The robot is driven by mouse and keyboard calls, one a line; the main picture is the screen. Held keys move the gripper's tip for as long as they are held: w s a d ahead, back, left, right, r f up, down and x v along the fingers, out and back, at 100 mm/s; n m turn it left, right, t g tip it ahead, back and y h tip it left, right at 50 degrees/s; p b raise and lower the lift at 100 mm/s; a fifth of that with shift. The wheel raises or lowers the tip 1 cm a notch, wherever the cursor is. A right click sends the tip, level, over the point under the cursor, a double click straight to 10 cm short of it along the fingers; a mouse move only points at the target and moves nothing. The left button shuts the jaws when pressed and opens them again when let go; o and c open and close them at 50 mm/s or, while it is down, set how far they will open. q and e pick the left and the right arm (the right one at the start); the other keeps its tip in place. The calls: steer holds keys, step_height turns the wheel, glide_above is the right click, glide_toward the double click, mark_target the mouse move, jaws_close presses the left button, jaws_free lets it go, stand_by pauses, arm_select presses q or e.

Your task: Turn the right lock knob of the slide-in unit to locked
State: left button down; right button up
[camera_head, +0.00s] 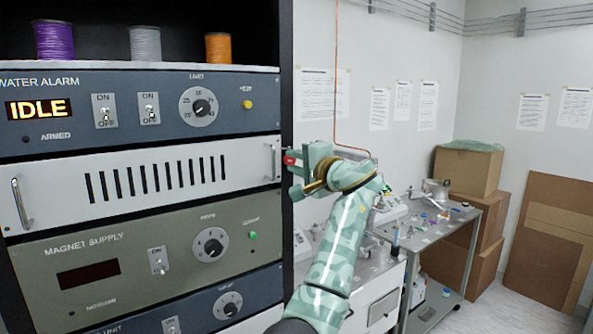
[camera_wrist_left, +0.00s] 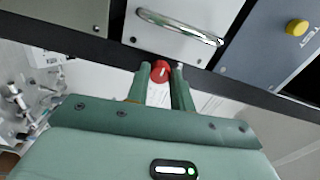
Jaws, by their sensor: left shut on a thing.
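The slide-in unit is the white panel (camera_head: 150,190) with dark vertical slots, seated in the rack between the water alarm and the magnet supply. Its right handle (camera_head: 274,162) also shows in the wrist view (camera_wrist_left: 180,27). The right lock knob (camera_head: 290,158) is red and sits by the panel's right end. In the wrist view the red knob (camera_wrist_left: 160,70) carries a short white mark and lies between my fingertips. My left gripper (camera_head: 292,170) is shut on this knob, its fingers on either side. The fingers hide part of the knob. My right gripper is not in view.
The water alarm (camera_head: 60,135), showing IDLE, is above the unit; the magnet supply (camera_head: 120,250) is below. The dark rack post (camera_head: 286,60) stands near my gripper. A metal cart (camera_head: 430,240) with small items and cardboard boxes (camera_head: 468,170) stand at the right.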

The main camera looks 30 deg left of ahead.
arm_select(q)
steer(key=shift+f+n+b, duration=0.15)
steer(key=shift+n+b, duration=0.15)
steer(key=shift+n, duration=0.2)
steer(key=c, duration=1.2)
jaws_free()
steer(key=b+v, duration=0.4)
steer(key=v, duration=1.2)
steer(key=shift+d, duration=0.25)
